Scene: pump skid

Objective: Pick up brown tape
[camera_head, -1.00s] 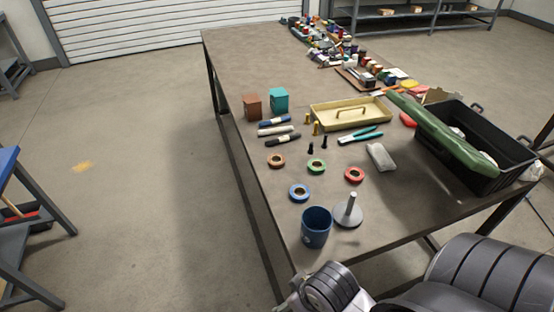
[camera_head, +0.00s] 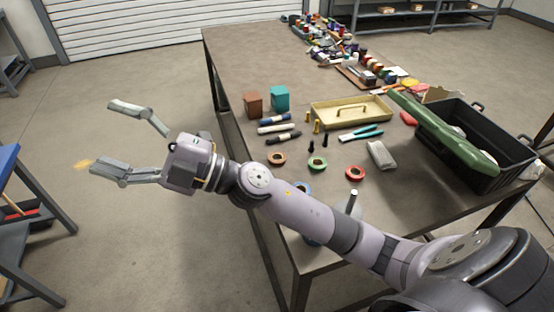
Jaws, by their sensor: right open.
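The brown tape (camera_head: 277,158) is a small ring lying flat on the table near its left edge. A green tape (camera_head: 317,163) and a red tape (camera_head: 355,173) lie to its right. A blue tape (camera_head: 303,187) is partly hidden behind my right arm. My right gripper (camera_head: 100,137) is open and empty. It is out past the table's left side, over the floor, left of the brown tape and apart from it. My left gripper is not in view.
The table (camera_head: 260,60) also holds markers (camera_head: 275,129), a brown box (camera_head: 253,103), a teal box (camera_head: 280,98), a yellow tray (camera_head: 350,112), pliers (camera_head: 361,133) and a black toolbox (camera_head: 480,150). My right arm covers most of the blue mug. The table's far left part is clear.

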